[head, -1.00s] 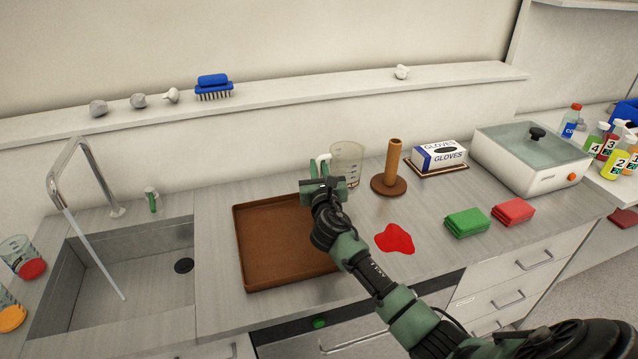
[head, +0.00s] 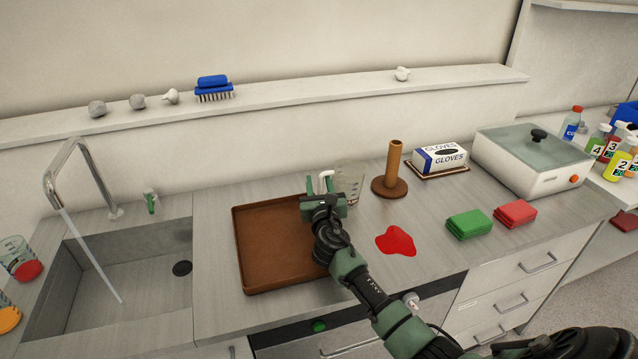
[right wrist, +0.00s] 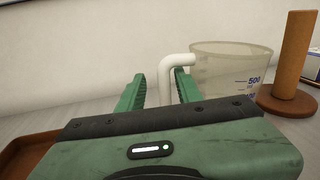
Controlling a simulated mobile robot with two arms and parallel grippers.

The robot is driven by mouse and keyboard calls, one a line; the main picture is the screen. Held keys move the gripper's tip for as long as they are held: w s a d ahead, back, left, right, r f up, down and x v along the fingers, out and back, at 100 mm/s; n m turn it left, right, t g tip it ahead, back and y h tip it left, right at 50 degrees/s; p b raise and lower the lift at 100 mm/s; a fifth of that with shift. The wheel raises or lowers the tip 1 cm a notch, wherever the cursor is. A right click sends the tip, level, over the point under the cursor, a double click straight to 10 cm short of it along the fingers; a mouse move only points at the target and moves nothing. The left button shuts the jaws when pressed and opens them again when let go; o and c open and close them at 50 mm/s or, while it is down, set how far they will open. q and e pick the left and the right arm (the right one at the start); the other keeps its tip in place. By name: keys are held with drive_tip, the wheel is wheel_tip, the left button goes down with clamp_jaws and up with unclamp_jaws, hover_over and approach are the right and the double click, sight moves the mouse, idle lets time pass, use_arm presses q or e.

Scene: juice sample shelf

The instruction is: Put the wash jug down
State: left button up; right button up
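The wash jug (head: 352,186) is a clear beaker with dark graduation marks and a white handle. It appears upright on the counter, just right of the brown tray; my gripper hides its base in the head view. In the right wrist view the jug (right wrist: 228,70) stands ahead and to the right, its white handle between the fingers. My right gripper (head: 325,188) is at the handle. In the wrist view its fingers (right wrist: 160,92) are apart, with a gap between the left finger and the handle. My left gripper is not in view.
The brown tray (head: 262,275) is empty where visible. A wooden post (head: 393,168) stands close right of the jug. A red spill (head: 396,241), a green cloth stack (head: 469,223) and a red one (head: 514,213) lie further right. The sink (head: 130,265) with running tap is left.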

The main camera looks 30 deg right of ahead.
drive_tip(key=shift+r, duration=0.1)
drive_tip(key=shift+s+r, duration=0.1)
drive_tip(key=shift+r, duration=0.05)
drive_tip(key=v, duration=1.2)
